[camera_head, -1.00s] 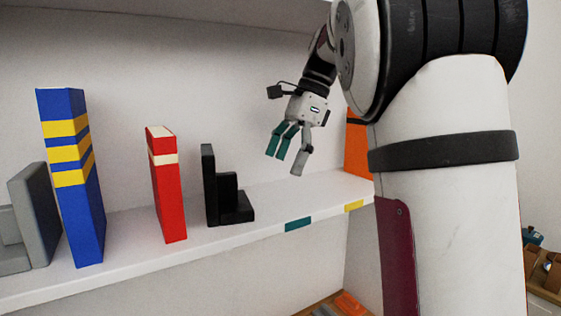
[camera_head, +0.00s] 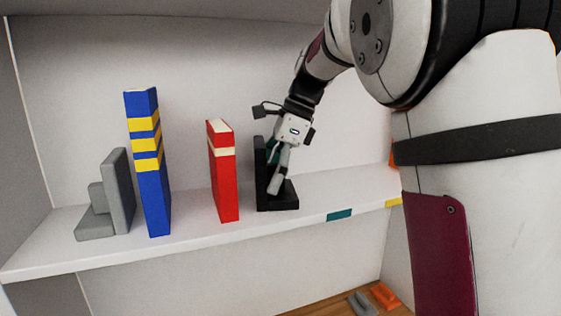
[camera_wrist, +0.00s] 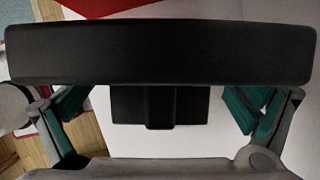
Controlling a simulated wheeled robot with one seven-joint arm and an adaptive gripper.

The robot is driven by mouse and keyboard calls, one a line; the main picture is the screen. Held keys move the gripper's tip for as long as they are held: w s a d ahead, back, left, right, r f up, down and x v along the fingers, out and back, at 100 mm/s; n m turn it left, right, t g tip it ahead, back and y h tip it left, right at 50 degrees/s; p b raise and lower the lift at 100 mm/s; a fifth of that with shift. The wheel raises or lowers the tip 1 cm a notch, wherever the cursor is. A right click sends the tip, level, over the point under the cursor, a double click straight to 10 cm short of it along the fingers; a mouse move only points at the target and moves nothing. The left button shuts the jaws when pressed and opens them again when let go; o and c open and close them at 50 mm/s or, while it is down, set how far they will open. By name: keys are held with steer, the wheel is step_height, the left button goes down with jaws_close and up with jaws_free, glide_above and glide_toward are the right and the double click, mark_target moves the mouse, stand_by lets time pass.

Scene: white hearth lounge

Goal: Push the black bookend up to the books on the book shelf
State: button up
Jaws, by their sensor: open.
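The black bookend (camera_head: 283,199) stands on the white book shelf (camera_head: 190,236), its upright plate on the left and its foot to the right. A red book (camera_head: 223,178) with a cream band stands to its left, with a gap between them. A blue book (camera_head: 152,200) with yellow bands stands further left. My gripper (camera_head: 275,172) is low over the bookend's foot, beside the upright plate, and hides part of it. In the wrist view the bookend (camera_wrist: 160,52) spans between my open fingers (camera_wrist: 160,115). I cannot tell whether they touch it.
A grey bookend (camera_head: 117,190) stands left of the blue book. Teal (camera_head: 339,215) and yellow (camera_head: 393,203) labels mark the shelf's front edge. An orange object (camera_head: 384,295) and a grey one lie on the wooden surface below.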

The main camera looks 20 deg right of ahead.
steer(key=shift+a+f, duration=0.1)
steer(key=shift+f, duration=0.2)
steer(key=c, duration=1.5)
steer(key=shift+o, duration=0.2)
steer(key=shift+w+n+g, duration=0.15)
steer(key=shift+n+g, duration=0.15)
steer(key=shift+n, duration=0.4)
steer(key=shift+r+n+g+b, duration=0.15)
steer(key=shift+n+g+b, duration=0.15)
steer(key=shift+n, duration=0.4)
steer(key=shift+a, duration=0.1)
steer(key=shift+w+a, duration=0.25)
steer(key=shift+a, duration=0.2)
steer(key=shift+w+a, duration=0.2)
steer(key=shift+a, duration=0.25)
steer(key=o, duration=1.5)
steer(key=shift+c, duration=0.2)
